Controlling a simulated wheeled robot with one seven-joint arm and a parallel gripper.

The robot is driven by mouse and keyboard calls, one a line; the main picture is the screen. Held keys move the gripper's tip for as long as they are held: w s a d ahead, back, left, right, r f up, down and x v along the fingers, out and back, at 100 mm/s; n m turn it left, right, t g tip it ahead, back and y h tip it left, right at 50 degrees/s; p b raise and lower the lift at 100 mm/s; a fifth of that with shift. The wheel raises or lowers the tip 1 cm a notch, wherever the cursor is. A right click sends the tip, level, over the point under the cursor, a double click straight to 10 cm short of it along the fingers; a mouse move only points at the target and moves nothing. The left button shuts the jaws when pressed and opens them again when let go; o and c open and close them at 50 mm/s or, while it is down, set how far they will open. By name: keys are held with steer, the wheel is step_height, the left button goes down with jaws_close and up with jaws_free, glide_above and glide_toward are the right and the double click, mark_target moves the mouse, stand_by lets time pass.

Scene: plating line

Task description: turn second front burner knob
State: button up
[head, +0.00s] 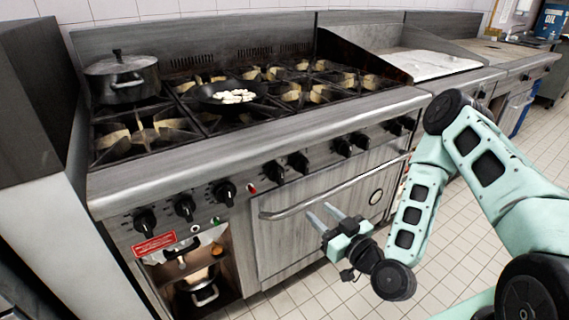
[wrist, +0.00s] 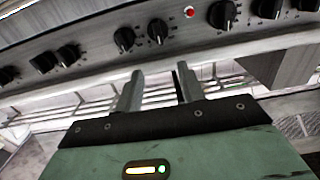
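The stove's front panel carries a row of black knobs. The second knob from the left (head: 184,207) sits between the first knob (head: 144,221) and the third knob (head: 224,192). In the wrist view the row runs in reverse order, and the second knob (wrist: 268,8) is at the top right, partly cut off. My gripper (head: 320,211) is in front of the oven door, below and to the right of that knob, touching nothing. Its two fingers also show in the wrist view (wrist: 159,70), apart and empty.
The oven door has a long protruding handle (head: 330,192) below the knobs. A lidded pot (head: 123,78) and a pan with pale food (head: 226,97) stand on the burners. An open compartment (head: 190,275) lies below the left knobs. The tiled floor in front is clear.

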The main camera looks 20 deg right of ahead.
steer(key=b, duration=0.9)
glide_toward(282, 176)
steer(key=p+x, duration=0.3)
steer(key=x, duration=0.5)
steer(key=shift+w+a, duration=0.1)
steer(key=shift+w, duration=0.3)
jaws_close()
